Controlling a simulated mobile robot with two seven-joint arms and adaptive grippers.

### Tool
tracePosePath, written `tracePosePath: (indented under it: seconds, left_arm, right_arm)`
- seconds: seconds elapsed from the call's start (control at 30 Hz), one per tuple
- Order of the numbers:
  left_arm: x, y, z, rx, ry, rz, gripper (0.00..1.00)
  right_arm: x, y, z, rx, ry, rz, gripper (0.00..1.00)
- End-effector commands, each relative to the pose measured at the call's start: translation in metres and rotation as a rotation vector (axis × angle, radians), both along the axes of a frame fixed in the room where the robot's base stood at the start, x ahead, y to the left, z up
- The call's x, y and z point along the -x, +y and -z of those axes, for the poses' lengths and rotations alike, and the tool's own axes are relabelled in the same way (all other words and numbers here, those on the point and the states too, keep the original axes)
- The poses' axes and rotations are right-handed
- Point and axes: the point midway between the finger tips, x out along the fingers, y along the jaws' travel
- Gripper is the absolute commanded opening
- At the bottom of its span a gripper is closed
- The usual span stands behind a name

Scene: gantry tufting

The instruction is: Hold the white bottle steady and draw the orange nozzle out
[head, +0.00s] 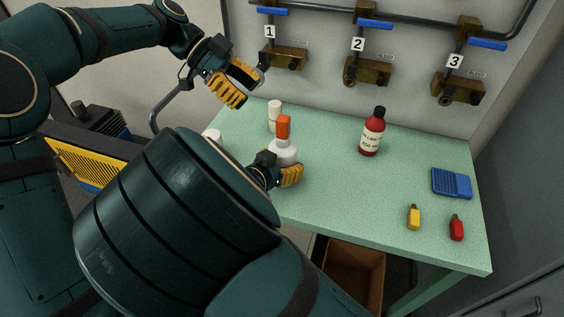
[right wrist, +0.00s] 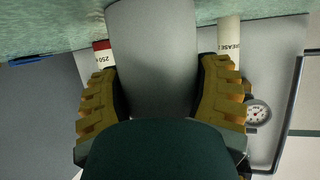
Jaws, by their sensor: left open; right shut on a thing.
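The white bottle (head: 284,153) stands upright on the green table, with the orange nozzle (head: 284,128) pointing up from its top. My right gripper (head: 279,176) is shut on the bottle, low on its body; my arm and fingers hide its lower part. In the right wrist view the bottle (right wrist: 152,55) fills the gap between the yellow-padded fingers and looks grey in shadow. My left gripper (head: 240,84) is open and empty. It hangs in the air to the upper left of the nozzle, apart from it, near the wall.
A cream tube (head: 274,113) stands close behind the bottle, and a white object (head: 212,136) is to its left. A red bottle (head: 372,134) stands to the right. Valves (head: 367,71) line the wall.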

Motion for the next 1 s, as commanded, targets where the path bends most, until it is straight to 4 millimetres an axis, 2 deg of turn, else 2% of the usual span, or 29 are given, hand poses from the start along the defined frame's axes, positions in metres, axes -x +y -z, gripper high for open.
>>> tracePosePath:
  seconds: [0.17, 0.27, 0.47, 0.7, 1.0]
  left_arm:
    - [0.003, -0.006, 0.001, -0.043, 0.002, 0.016, 0.57]
    - [0.01, -0.018, 0.004, -0.135, 0.002, 0.043, 0.57]
    - [0.024, -0.046, 0.009, -0.443, -0.046, 0.081, 0.57]
    - [0.028, -0.07, -0.001, -0.743, -0.185, 0.045, 0.57]
    - [0.026, -0.079, -0.01, -0.862, -0.273, 0.004, 0.57]
  right_arm:
    - [0.0, 0.0, -0.001, 0.0, -0.001, 0.0, 0.25]
    - [0.0, 0.0, -0.001, 0.0, -0.001, 0.0, 0.25]
    - [0.0, 0.0, -0.001, 0.0, -0.001, 0.0, 0.25]
    - [0.0, 0.0, -0.001, 0.0, -0.002, 0.0, 0.25]
    - [0.0, 0.0, -0.001, 0.0, -0.002, 0.0, 0.25]
